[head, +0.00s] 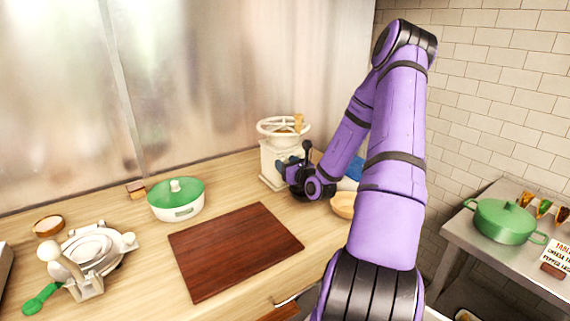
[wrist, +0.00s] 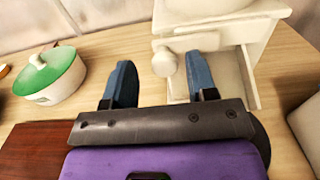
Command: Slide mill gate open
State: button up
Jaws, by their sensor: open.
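The white mill (head: 270,157) with a hand wheel on top stands at the back of the counter. In the wrist view, the mill's lower body (wrist: 225,8) shows a pale panel, which looks like the gate (wrist: 205,42), with a round knob (wrist: 165,63) on its left. My gripper (wrist: 160,85) is open, with its two blue fingers spread and nothing visible between them. The knob lies just beyond the gap, close to the right finger; I cannot tell whether they touch. In the head view, my gripper (head: 284,163) is at the mill's front and hides part of it.
A green-lidded white pot (head: 176,203) stands left of the mill. A dark red board (head: 235,250) lies in front. A pale bowl (head: 343,206) is right of my gripper, partly behind my arm. A white press (head: 90,250) stands at far left. Bare counter surrounds the board.

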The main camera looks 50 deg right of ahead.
jog(key=v, duration=0.9)
jog(key=shift+s+a, duration=0.15)
jog(key=shift+s, duration=0.2)
jog(key=a+r+n+g+y, duration=0.3)
jog(key=a+r+n+y, duration=0.3)
jog(key=a, duration=0.4)
jog(key=a+r+n+g+y, duration=0.4)
jog(key=a+n+y, duration=0.1)
jog(key=a+n, duration=0.4)
jog(key=a+r+n+g+y, duration=0.3)
jog(key=a+r+n+y, duration=0.3)
jog(key=a, duration=0.4)
jog(key=s+a+r+n+g+h, duration=0.3)
jog(key=s+a+n+g+h, duration=0.35)
jog(key=s+n, duration=0.45)
jog(key=s+d+r+n+t+h, duration=0.3)
jog(key=s+r+n+t+h, duration=0.1)
jog(key=s+r+n+h, duration=0.2)
jog(key=shift+s+d+r+h, duration=0.35)
jog(key=shift+s+d+r, duration=0.1)
jog(key=shift+r, duration=0.2)
